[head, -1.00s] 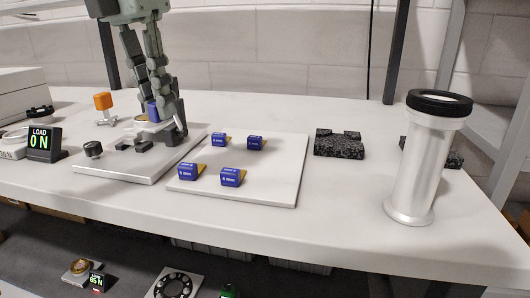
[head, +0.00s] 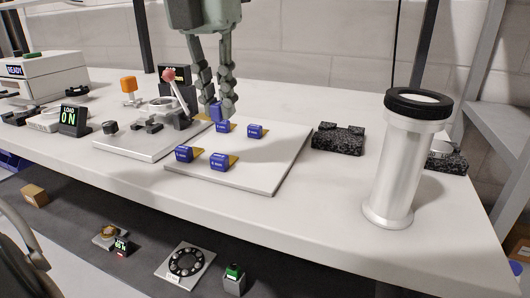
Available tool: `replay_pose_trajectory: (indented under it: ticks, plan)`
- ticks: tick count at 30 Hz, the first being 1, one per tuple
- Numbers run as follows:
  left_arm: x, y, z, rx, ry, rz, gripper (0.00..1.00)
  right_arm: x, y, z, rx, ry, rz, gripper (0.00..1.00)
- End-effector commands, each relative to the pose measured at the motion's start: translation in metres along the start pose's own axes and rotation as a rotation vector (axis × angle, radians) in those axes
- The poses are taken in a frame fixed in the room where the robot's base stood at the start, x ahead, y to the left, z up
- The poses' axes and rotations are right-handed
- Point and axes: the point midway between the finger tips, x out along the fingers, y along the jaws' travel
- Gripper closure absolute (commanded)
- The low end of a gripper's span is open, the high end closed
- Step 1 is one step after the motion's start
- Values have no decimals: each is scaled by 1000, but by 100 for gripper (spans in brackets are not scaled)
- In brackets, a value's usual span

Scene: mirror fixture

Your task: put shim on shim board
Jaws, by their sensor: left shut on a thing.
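The shim board (head: 255,178) is a thin pale plate on the white table. My left gripper (head: 222,108) points down over the board's back left part. My right gripper is not in view.
A load display (head: 74,120) is further left. Black granite blocks (head: 338,139) and a tall metal cylinder (head: 398,165) stand right. The board's front right is clear.

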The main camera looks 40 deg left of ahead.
Motion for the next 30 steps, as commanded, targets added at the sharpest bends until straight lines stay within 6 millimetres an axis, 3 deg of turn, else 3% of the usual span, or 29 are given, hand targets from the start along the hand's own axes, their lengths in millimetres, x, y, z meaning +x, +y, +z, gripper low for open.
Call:
replay_pose_trajectory:
  ticks: [6,12,16,24,30]
  plan:
    - [31,-50,-4,5,6,7,100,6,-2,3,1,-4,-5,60]
    - [47,-79,-5,3,3,3,100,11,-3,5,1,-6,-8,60]
    - [54,-84,-6,1,4,-1,100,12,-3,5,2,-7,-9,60]
    - [88,-84,-11,1,3,-2,100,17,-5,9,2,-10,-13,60]
    - [90,-84,-11,0,1,-1,100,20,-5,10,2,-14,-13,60]
